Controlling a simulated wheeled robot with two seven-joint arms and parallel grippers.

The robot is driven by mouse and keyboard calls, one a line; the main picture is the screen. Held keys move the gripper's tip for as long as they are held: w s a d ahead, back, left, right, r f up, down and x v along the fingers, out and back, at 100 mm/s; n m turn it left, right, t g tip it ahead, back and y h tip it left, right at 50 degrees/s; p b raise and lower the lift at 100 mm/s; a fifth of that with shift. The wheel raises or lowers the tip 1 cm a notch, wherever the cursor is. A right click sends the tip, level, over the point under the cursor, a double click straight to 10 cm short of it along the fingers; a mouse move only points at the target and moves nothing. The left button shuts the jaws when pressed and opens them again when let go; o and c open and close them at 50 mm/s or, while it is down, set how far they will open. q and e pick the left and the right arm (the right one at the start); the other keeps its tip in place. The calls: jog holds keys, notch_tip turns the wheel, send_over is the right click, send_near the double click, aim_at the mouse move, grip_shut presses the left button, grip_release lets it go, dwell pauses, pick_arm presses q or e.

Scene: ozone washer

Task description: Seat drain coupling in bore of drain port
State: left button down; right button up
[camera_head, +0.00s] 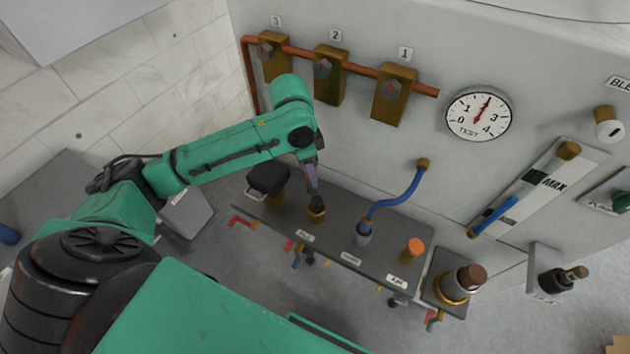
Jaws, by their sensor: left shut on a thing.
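My left arm comes in from the left, and my left gripper (312,188) points down over the grey shelf. It is shut on a small dark piece, seemingly the drain coupling (316,201). This piece is at the top of a brass-coloured port, seemingly the drain port (317,215), on the left half of the shelf. The two look upright and in line. The fingers partly hide the piece, and I cannot tell how deep it sits in the bore. My right gripper is not in view.
A black-topped fitting (268,179) stands left of the gripper. A blue hose (398,195) runs from the wall to a shelf port on the right. An orange cap (413,246) and a brown-topped cylinder (463,282) stand further right. Brass valve blocks (330,78) hang on the wall above.

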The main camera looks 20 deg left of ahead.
aim_at(310, 190)
pick_arm(q)
jog(key=shift+w+d+r, duration=0.15)
jog(key=shift+w+r, duration=0.05)
jog(key=shift+w, duration=0.9)
notch_tip(310, 190, down, 7)
jog(key=shift+r+p, duration=0.1)
jog(key=shift+p, duration=0.9)
jog(key=shift+w+f, duration=0.15)
jog(key=shift+f, duration=0.25)
jog(key=c, duration=0.6)
grip_release()
